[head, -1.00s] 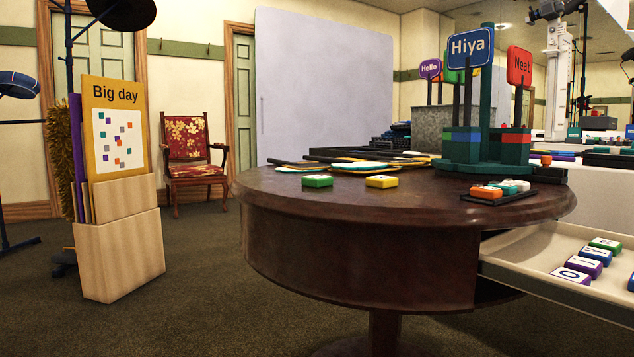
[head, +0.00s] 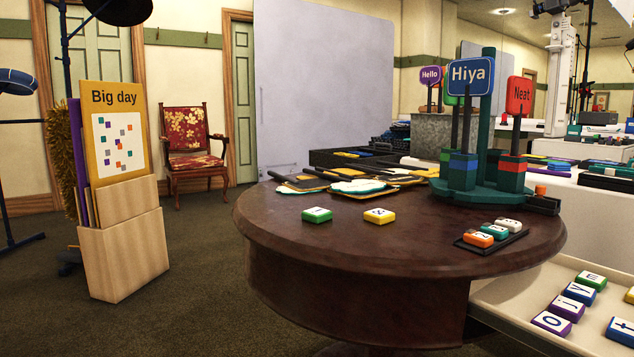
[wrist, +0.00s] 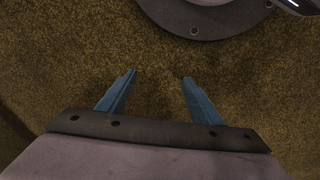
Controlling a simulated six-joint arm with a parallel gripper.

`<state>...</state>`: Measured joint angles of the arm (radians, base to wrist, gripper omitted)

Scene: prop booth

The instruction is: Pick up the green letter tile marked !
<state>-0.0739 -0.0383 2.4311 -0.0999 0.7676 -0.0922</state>
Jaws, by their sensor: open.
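A green letter tile (head: 317,214) lies flat on the round dark table (head: 400,270), near its left front. Its white face carries a small dark mark, too small to read surely. A yellow tile (head: 379,216) lies just to its right, apart from it. Another green tile (head: 590,281), marked m, lies in the pale drawer at the right. In the wrist view my gripper (wrist: 160,77) is open, with nothing between its blue fingers and brown carpet below. It is not seen in the head view, and no tile shows in the wrist view.
A small black tray (head: 490,246) with several tiles stands right of the yellow tile. Behind it rises a green stand (head: 490,195) with signs. Flat props (head: 355,184) lie at the table's back. The open drawer (head: 500,300) holds several tiles. Table around the green tile is clear.

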